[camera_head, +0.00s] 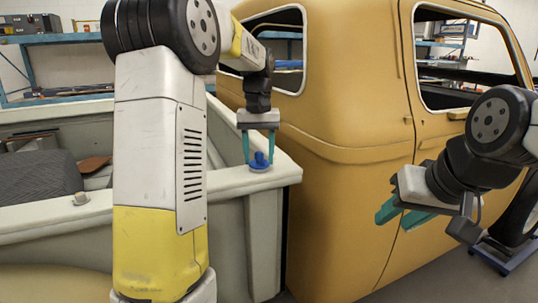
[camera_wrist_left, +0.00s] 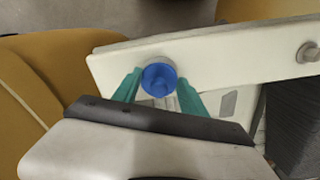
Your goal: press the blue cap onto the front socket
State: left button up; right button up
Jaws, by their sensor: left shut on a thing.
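The blue cap (camera_head: 259,163) is at the cab end of the pale truck-bed rail (camera_head: 228,183). My left gripper (camera_head: 259,161) points down over the rail, its teal fingers shut on the cap. In the left wrist view the cap (camera_wrist_left: 159,78) is round with a raised knob, between the fingertips (camera_wrist_left: 158,92). The front socket is hidden beneath the cap; I cannot tell whether the cap is seated or just above it. My right gripper (camera_head: 394,222) is at the right, open and empty, in front of the yellow cab.
A grey socket or fitting (camera_head: 82,199) stands on the rail at the left; it also shows in the left wrist view (camera_wrist_left: 308,52). The yellow cab (camera_head: 345,120) rises close beside the cap. A dark grey padded thing (camera_head: 40,175) lies in the bed.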

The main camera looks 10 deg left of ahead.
pick_arm(q)
jog(key=shift+s+r, duration=0.25)
jog(key=shift+s, duration=0.1)
dwell(0.3)
jog(key=shift+f, duration=0.2)
dwell(1.3)
jog(key=o, duration=1.4)
jog(key=o, duration=0.5)
jog(key=shift+r, duration=0.15)
jog(key=shift+r, duration=3.4)
